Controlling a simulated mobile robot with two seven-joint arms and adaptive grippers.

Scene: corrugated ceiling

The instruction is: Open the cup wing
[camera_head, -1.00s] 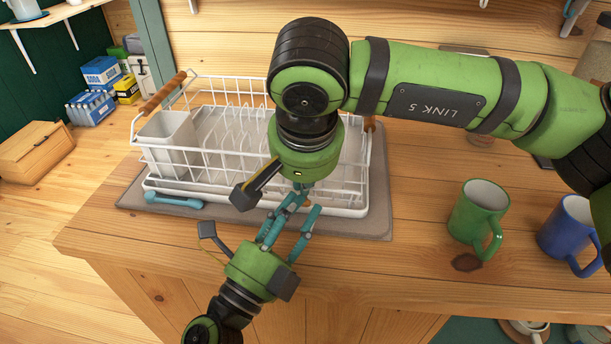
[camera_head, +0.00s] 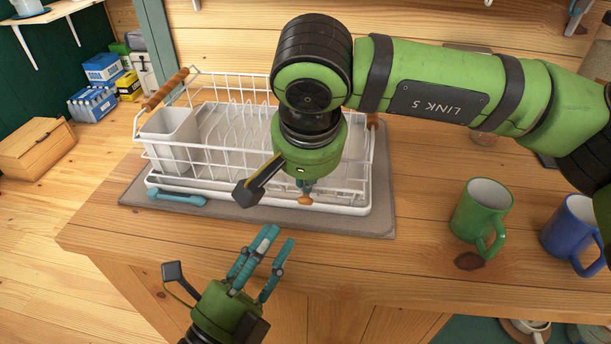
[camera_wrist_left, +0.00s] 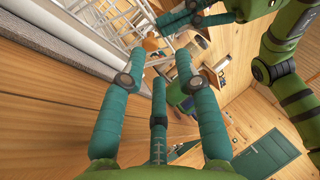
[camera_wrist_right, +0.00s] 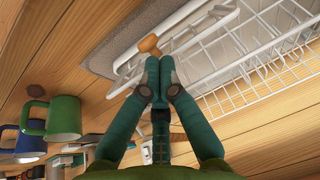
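The white wire dish rack (camera_head: 222,160) stands on a grey mat. A small orange wooden knob (camera_head: 305,200) shows at its front, just below my right gripper (camera_head: 306,186); which wire part is the cup wing is hard to tell. In the right wrist view the knob (camera_wrist_right: 149,44) lies just beyond the tips of my right gripper (camera_wrist_right: 159,66). Its fingers are together; I cannot see anything held between them. My left gripper (camera_head: 276,242) is open and empty, in front of the rack and apart from it. Its spread fingers show in the left wrist view (camera_wrist_left: 160,62).
A green mug (camera_head: 480,210) and a blue mug (camera_head: 570,228) stand on the counter at the right. A light-blue handled item (camera_head: 177,197) lies at the mat's front left. The grey mat (camera_head: 375,222) reaches near the counter edge. The counter between mat and green mug is clear.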

